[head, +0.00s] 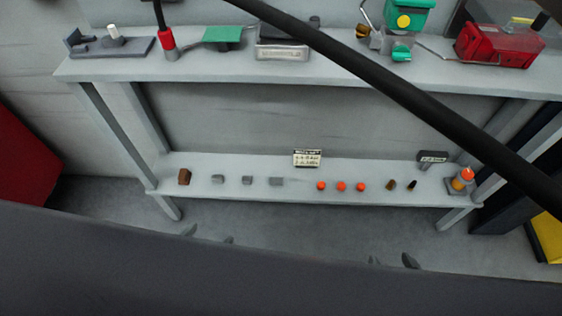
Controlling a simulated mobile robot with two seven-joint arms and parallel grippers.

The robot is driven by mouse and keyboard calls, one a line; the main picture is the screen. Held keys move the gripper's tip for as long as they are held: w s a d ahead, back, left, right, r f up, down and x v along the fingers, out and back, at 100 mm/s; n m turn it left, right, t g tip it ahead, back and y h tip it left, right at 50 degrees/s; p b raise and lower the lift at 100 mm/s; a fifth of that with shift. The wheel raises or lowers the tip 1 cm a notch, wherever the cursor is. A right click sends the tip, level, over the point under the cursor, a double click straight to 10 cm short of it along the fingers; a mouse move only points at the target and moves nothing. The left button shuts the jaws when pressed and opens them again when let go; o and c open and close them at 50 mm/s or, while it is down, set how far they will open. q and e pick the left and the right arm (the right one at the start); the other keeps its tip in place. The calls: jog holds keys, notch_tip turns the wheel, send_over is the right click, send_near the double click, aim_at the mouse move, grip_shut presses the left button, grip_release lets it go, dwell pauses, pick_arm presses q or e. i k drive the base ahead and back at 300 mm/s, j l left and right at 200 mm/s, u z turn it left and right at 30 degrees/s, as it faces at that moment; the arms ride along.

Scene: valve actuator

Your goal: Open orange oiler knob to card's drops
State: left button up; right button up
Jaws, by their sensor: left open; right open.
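The oiler (461,182), with an orange top knob (467,173) and an amber body, stands upright at the right end of the lower shelf. A small dark card (433,157) stands just left of it. A pale card with dark lettering (307,158) stands mid-shelf. The writing on both is too small to read. My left gripper (209,236) and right gripper (392,261) show only as fingertips at the bottom, below the shelf's front edge in the picture. Both are open and empty. The right one is left of and below the oiler, apart from it.
The lower shelf (240,195) holds a brown block (184,177), several grey blocks, orange pieces (341,186) and small dark pieces (390,185). The upper shelf (200,68) carries a green-topped device (402,22) and a red box (497,44). A black bar crosses diagonally in front.

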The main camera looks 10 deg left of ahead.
aim_at(467, 174)
jog(key=z, duration=1.3)
jog(key=u, duration=0.4)
jog(key=i+l+u, duration=0.15)
jog(key=l+u, duration=0.2)
jog(key=i+l+u, duration=0.1)
jog(key=l+u, duration=0.25)
jog(key=i+l+u, duration=0.25)
jog(key=l, duration=0.45)
jog(key=l+u, duration=0.3)
jog(key=l, duration=0.35)
